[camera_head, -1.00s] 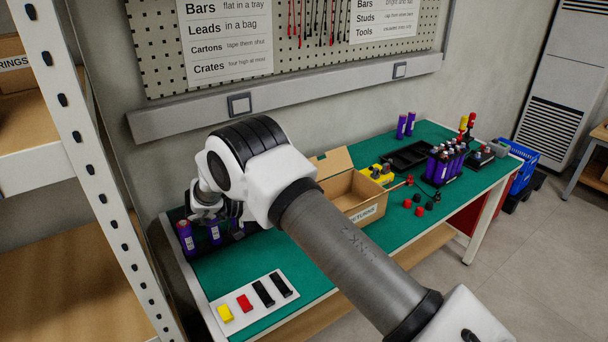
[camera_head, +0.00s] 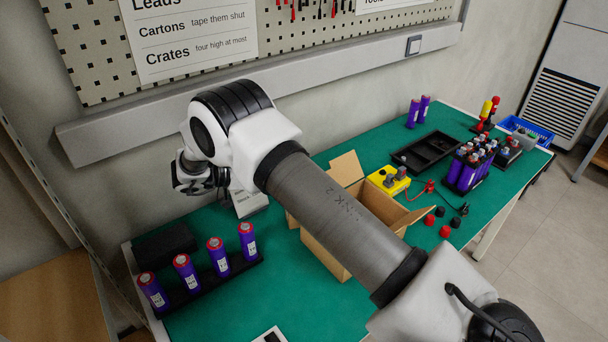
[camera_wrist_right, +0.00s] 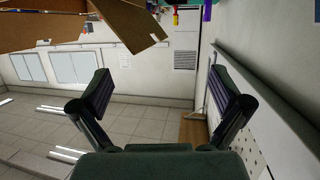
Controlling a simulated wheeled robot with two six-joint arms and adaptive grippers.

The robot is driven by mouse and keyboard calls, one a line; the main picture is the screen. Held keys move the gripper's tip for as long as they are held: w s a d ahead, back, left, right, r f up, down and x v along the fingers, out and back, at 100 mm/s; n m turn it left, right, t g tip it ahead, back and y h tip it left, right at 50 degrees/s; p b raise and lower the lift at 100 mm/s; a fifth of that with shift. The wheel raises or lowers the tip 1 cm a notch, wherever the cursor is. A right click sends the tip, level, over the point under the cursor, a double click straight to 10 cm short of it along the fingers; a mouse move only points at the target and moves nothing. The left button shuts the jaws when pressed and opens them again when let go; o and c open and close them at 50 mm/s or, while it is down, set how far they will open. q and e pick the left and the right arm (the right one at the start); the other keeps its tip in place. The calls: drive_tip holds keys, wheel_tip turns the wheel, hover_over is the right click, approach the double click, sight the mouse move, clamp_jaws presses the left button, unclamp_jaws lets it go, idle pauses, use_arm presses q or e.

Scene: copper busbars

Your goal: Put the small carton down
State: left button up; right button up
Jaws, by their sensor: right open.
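The small carton (camera_head: 318,247) is an open brown cardboard box with raised flaps. It appears to rest on the green bench top, and my right arm crosses in front of much of it. My right gripper (camera_head: 203,180) is up and left of the carton near the wall, apart from it. In the right wrist view the right gripper (camera_wrist_right: 162,100) has its fingers wide apart with nothing between them. Brown cardboard (camera_wrist_right: 135,22) shows beyond them at the top left of that view. My left gripper is not in view.
Several purple cells (camera_head: 185,270) stand in a dark holder at the bench's left end, beside a black block (camera_head: 165,244). Right of the carton are a yellow device (camera_head: 388,180), red and black caps (camera_head: 445,231), a black tray (camera_head: 428,152) and more cells. Green bench top (camera_head: 290,290) is clear in front.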

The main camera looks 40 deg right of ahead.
wheel_tip(320, 180, down, 8)
drive_tip(key=s+b, duration=0.1)
drive_tip(key=b, duration=0.7)
drive_tip(key=x, duration=0.3)
drive_tip(key=f+p+x, duration=0.1)
drive_tip(key=x, duration=0.3)
drive_tip(key=shift+s, duration=0.15)
drive_tip(key=c, duration=1.5)
